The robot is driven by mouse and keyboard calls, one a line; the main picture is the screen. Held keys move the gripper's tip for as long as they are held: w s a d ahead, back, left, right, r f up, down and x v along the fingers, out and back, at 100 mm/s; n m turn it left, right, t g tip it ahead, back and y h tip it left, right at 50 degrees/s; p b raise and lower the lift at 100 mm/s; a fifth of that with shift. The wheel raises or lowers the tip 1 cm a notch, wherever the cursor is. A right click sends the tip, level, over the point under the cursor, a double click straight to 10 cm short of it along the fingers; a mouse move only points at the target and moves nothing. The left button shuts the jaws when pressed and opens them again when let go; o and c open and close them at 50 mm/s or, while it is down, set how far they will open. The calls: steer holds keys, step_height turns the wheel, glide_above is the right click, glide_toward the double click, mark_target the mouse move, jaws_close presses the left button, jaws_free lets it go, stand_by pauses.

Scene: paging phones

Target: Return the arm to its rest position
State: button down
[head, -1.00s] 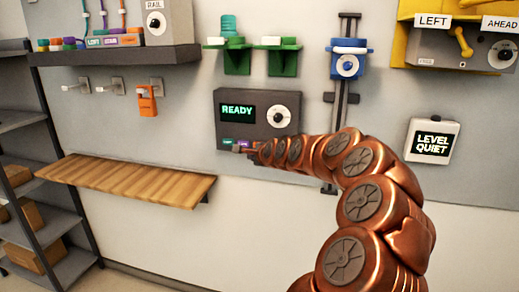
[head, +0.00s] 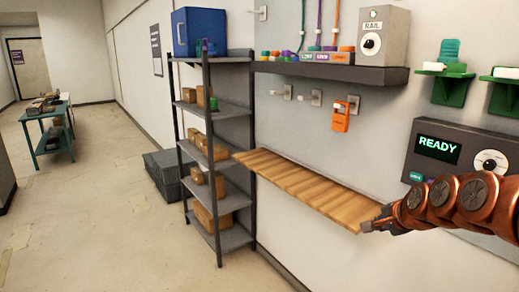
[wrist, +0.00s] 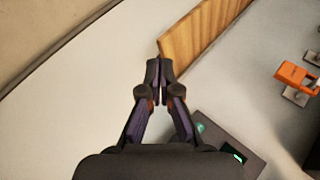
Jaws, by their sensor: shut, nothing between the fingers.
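My copper-coloured arm (head: 447,200) reaches in from the right edge of the head view. My gripper (head: 366,227) is at its end, in front of the right end of the wooden shelf (head: 305,186). In the wrist view my gripper (wrist: 159,66) is shut and empty, its dark fingertips together. The fingertips appear near the end of the wooden shelf (wrist: 200,35); I cannot tell whether they touch it. The grey console reading READY (head: 450,150) is on the wall above my arm, and its corner shows in the wrist view (wrist: 222,140).
An orange phone (head: 340,118) hangs on a wall hook below the dark upper shelf (head: 330,71). A grey rack (head: 212,105) with boxes stands left of the wooden shelf. Grey crates (head: 162,172) sit on the floor beside it. Open floor (head: 100,225) lies at left.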

steer(key=s+a+f+n+g, duration=0.35)
steer(key=s+a, duration=0.25)
steer(key=s, duration=0.3)
steer(key=s+a+f+n+g, duration=0.2)
steer(key=s+a+n, duration=0.35)
steer(key=s, duration=0.25)
steer(key=s+a+f+n+g, duration=0.1)
steer(key=s+n+g, duration=0.1)
steer(key=s, duration=0.8)
steer(key=s+a+f+n+g+h, duration=0.1)
steer(key=s+f+n+g, duration=0.1)
steer(key=s, duration=0.8)
steer(key=shift+s+f+n+g, duration=0.15)
steer(key=shift+s+n+g, duration=0.35)
steer(key=shift+n, duration=0.3)
steer(key=c, duration=1.9)
jaws_free()
steer(key=shift+w, duration=0.1)
